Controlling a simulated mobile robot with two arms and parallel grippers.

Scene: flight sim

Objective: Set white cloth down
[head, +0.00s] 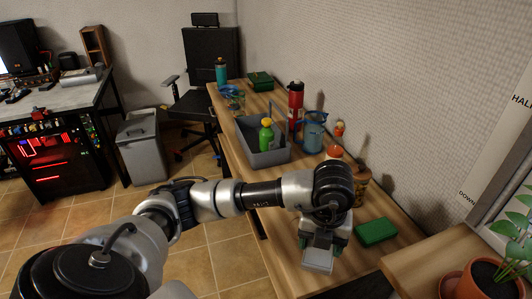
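My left arm reaches in from the lower left and over the wooden workbench (283,249). My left gripper (318,248) points down at the bench's near end, beneath the wrist. A small pale grey-white flat piece (318,264) shows at the gripper; I cannot tell whether it is the white cloth or part of the gripper. The fingertips are not clear, so open or shut cannot be told. No other white cloth can be made out. My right gripper is not in view.
A green box (376,231) lies just right of my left gripper. Behind the arm are a grey bin (282,157) with a green bottle (266,135), a blue jug (313,132) and a red flask (296,99). A potted plant (484,278) stands at the right. Bare bench shows around the gripper.

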